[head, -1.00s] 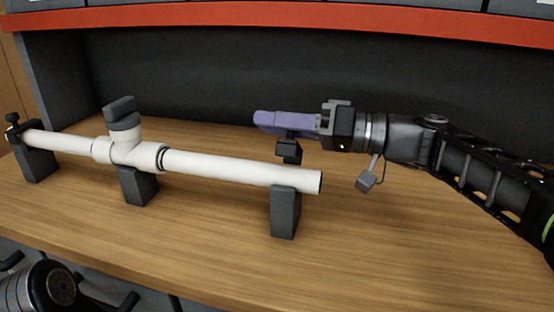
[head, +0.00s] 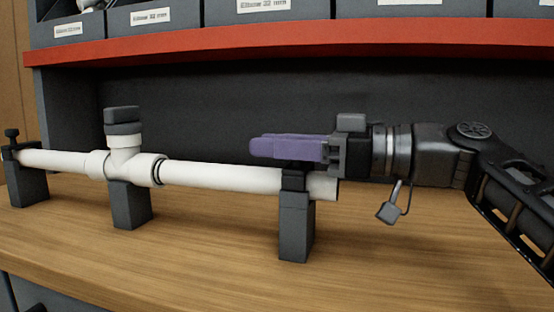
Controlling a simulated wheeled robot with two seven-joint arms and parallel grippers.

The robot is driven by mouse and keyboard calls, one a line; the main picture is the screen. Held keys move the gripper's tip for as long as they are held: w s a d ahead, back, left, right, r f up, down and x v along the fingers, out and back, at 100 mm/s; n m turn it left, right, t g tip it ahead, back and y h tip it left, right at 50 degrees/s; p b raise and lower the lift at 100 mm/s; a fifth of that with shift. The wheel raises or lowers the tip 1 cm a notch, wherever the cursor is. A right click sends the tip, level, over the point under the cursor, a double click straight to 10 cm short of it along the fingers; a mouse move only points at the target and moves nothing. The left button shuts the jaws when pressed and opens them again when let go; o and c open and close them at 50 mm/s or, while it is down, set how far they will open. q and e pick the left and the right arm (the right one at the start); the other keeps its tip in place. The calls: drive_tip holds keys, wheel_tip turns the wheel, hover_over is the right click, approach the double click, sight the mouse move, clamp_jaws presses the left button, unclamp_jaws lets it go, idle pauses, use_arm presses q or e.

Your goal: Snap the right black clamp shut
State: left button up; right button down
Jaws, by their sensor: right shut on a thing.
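The right black clamp (head: 294,180) lies over the white pipe (head: 225,176) near its right end, on top of the right grey stand (head: 296,228). My right gripper (head: 280,148) comes in from the right with its purple fingers level, just above the pipe. It is shut on the top of the right clamp, which the fingers mostly hide. Whether the clamp is fully latched on its stand cannot be seen. My left gripper is out of view.
A black clamp (head: 12,148) with a knob holds the pipe's left end. A white tee (head: 124,160) with a dark cap rests on the middle stand (head: 132,204). A red shelf edge (head: 300,38) with labelled bins runs above. The wooden bench (head: 200,245) in front is clear.

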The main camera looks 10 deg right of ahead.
drive_tip(key=shift+f, duration=0.1)
idle(0.3)
drive_tip(key=c, duration=1.2)
unclamp_jaws()
drive_tip(key=v, duration=0.7)
drive_tip(key=shift+p, duration=0.35)
drive_tip(key=shift+s+d, duration=0.2)
drive_tip(key=shift+d, duration=0.2)
